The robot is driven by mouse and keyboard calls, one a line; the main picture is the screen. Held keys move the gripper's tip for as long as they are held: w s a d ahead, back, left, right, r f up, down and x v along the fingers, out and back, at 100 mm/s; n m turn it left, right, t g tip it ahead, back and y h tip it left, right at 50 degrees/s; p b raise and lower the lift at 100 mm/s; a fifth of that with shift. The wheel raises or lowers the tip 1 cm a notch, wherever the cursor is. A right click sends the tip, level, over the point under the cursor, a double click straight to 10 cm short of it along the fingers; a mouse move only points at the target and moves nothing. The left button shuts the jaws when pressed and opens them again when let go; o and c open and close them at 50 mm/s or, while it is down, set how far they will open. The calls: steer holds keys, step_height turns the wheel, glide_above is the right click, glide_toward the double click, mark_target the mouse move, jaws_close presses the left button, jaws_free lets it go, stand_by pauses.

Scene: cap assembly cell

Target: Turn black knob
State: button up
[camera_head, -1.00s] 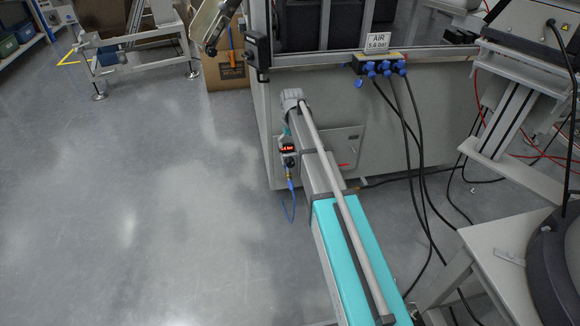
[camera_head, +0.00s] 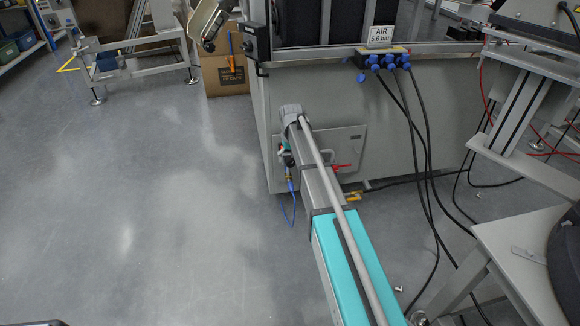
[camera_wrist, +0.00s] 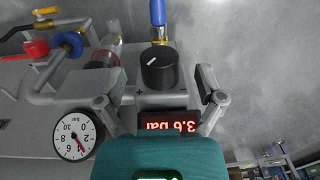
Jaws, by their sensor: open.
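The black knob (camera_wrist: 159,70) with a white pointer line sits on a grey regulator block in the wrist view. My gripper (camera_wrist: 156,95) is open, with one finger to the left and one to the right of the knob. I see a gap on both sides, so the fingers look apart from it. A red digital display (camera_wrist: 167,126) below the knob reads 3.6 bar, upside down. A round white gauge (camera_wrist: 75,135) is left of the gripper. In the head view my arm hides most of the regulator, and the knob cannot be made out.
A red handle (camera_wrist: 37,49) and blue-ringed pipework (camera_wrist: 68,43) lie left of the knob. A blue hose (camera_wrist: 158,12) leaves above it. A sign reading AIR 5.6 bar (camera_head: 381,35) stands on the grey cabinet (camera_head: 390,130). Black cables (camera_head: 425,150) hang right of my arm. The floor at left is clear.

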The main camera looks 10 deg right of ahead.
steer(key=shift+f+b, duration=0.55)
steer(key=shift+f, duration=0.25)
steer(key=c, duration=1.1)
steer(key=shift+c, duration=0.2)
steer(key=shift+y, duration=0.3)
steer(key=shift+y, duration=0.5)
